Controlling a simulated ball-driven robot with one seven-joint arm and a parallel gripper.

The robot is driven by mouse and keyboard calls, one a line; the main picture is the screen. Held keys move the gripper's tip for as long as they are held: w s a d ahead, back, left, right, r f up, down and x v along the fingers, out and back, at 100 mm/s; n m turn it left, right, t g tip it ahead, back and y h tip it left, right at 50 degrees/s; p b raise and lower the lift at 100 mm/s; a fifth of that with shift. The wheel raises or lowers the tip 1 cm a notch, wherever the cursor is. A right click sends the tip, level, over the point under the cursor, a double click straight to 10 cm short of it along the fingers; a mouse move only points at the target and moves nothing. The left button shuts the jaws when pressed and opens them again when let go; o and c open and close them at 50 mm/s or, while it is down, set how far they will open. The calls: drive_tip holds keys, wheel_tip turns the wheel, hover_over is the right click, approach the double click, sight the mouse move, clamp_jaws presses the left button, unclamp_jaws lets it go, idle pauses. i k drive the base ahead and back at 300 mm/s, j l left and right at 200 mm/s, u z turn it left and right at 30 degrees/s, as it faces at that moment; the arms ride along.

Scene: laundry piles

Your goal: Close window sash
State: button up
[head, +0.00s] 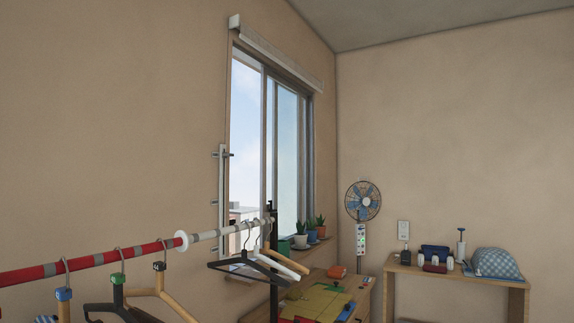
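The window (252,140) is in the left wall, seen at a steep angle in the head view. A grey-framed sash (287,150) stands in its right half, with upright frame bars near the middle. The left half shows bright sky and a building low down, with no clear sash bar along the left jamb, so the window looks open there. A pole and hangers hide part of the lower window. My gripper is not in view.
A red-and-white clothes rail (95,262) with several hangers (262,266) crosses the lower left, in front of the window. Potted plants (301,240) stand on the sill. A cabinet with folded cloth (318,300), a fan (362,201) and a wooden table (455,275) are to the right.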

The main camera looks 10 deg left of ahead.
sight(264, 73)
drive_tip(key=i+l+z, duration=0.25)
drive_tip(key=i, duration=0.45)
drive_tip(key=i+z, duration=0.25)
drive_tip(key=i, duration=1.6)
drive_tip(key=i+u, duration=0.25)
drive_tip(key=i, duration=0.3)
drive_tip(key=i+l+u, duration=0.3)
drive_tip(key=i, duration=0.25)
drive_tip(key=i+l+u, duration=0.25)
drive_tip(key=i, duration=0.25)
drive_tip(key=i+l+u, duration=0.2)
drive_tip(key=u, duration=0.2)
drive_tip(key=i+l+u, duration=0.5)
drive_tip(key=l+u, duration=0.15)
drive_tip(key=u, duration=0.15)
drive_tip(key=i+l+u, duration=0.15)
drive_tip(key=l+u, duration=0.3)
drive_tip(key=i+l+u, duration=0.1)
drive_tip(key=l+u, duration=0.3)
